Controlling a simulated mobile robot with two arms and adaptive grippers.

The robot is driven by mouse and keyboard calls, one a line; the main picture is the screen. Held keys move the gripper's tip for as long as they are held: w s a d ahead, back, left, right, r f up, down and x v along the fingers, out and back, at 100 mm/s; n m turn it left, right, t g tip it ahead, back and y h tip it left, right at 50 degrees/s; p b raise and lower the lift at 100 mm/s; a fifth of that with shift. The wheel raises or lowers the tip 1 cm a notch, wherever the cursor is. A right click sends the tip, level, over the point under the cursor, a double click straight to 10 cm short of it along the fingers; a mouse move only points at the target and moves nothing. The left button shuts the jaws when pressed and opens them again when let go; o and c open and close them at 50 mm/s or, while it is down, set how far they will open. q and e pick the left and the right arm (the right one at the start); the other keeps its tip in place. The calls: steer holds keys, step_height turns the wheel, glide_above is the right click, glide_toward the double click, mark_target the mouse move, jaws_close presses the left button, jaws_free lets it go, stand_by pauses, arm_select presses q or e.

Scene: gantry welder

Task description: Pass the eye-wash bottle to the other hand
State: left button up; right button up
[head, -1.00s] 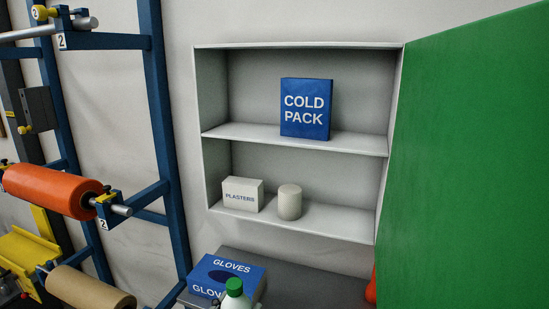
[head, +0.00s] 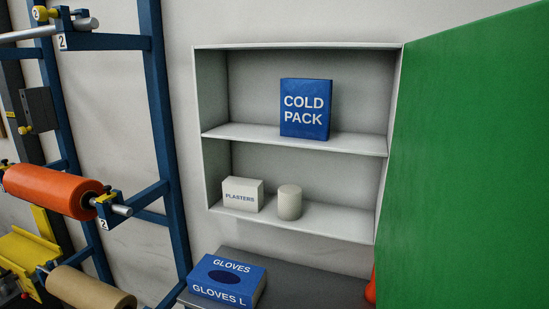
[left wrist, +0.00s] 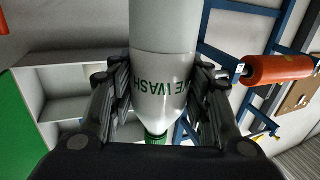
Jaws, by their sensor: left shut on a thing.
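The eye-wash bottle (left wrist: 165,68) is white with green lettering and a green cap (left wrist: 156,137). It shows only in the left wrist view, where it fills the middle of the picture. My left gripper (left wrist: 162,92) is shut on it, with one dark finger pressed against each side of the body. The lettering appears upside down there, and the cap points to the bottom of the picture. The far end of the bottle is cut off by the top edge. The head view shows neither the bottle nor either gripper. My right gripper is in no view.
A wall cabinet (head: 215,132) holds a cold pack (head: 305,109), a plasters box (head: 242,195) and a white roll (head: 289,203). Its green door (head: 465,165) stands open at right. A gloves box (head: 228,281) lies on a grey surface (head: 315,285) below. A blue rack (head: 163,140) carries rolls at left.

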arm_select(q)
steer(key=shift+s+a+f, duration=0.1)
steer(key=shift+s+f, duration=0.05)
steer(key=shift+s, duration=0.4)
steer(key=shift+s+a+f, duration=0.1)
steer(key=shift+s, duration=0.4)
steer(key=shift+d, duration=0.1)
